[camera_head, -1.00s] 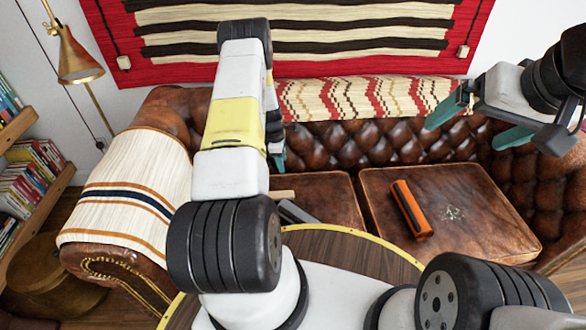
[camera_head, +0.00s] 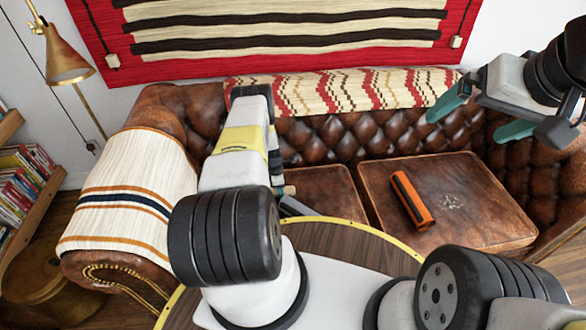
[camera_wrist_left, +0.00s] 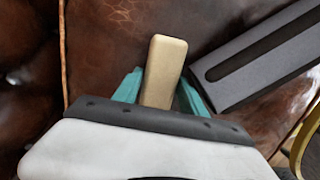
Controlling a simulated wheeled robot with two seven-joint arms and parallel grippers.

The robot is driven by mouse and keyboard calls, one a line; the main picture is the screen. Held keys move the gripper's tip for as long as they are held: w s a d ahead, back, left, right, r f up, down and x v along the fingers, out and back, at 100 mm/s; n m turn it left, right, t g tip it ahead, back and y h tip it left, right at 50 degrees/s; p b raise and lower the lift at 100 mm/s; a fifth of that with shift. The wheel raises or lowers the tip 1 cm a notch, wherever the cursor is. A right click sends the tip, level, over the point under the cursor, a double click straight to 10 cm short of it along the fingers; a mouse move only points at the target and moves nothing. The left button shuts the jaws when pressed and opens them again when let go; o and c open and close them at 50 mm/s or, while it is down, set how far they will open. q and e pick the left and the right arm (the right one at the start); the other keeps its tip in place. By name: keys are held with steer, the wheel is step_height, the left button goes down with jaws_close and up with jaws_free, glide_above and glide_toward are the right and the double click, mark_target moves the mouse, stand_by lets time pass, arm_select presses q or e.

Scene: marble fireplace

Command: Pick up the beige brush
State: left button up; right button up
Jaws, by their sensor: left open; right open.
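The beige brush (camera_wrist_left: 164,70) lies on the brown leather sofa in the left wrist view. My left gripper (camera_wrist_left: 160,82) is open, with its teal fingers on either side of the brush. I cannot tell whether they touch it. The brush's near end is hidden behind the gripper body. In the head view only a small bit of the brush (camera_head: 290,190) shows beside my left arm, which hides most of that gripper. My right gripper (camera_head: 470,121) is open and empty, raised in front of the sofa back at the right.
A dark grey block (camera_wrist_left: 255,58) lies close to the right of the brush. An orange and black object (camera_head: 412,202) lies on the right seat cushion (camera_head: 475,205). A round wooden table (camera_head: 345,243) with a yellow rim stands in front of the sofa.

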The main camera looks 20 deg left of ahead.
arm_select(q)
steer(key=shift+f, duration=0.1)
steer(key=shift+c, duration=0.2)
jaws_close()
steer(key=shift+r, duration=5.05)
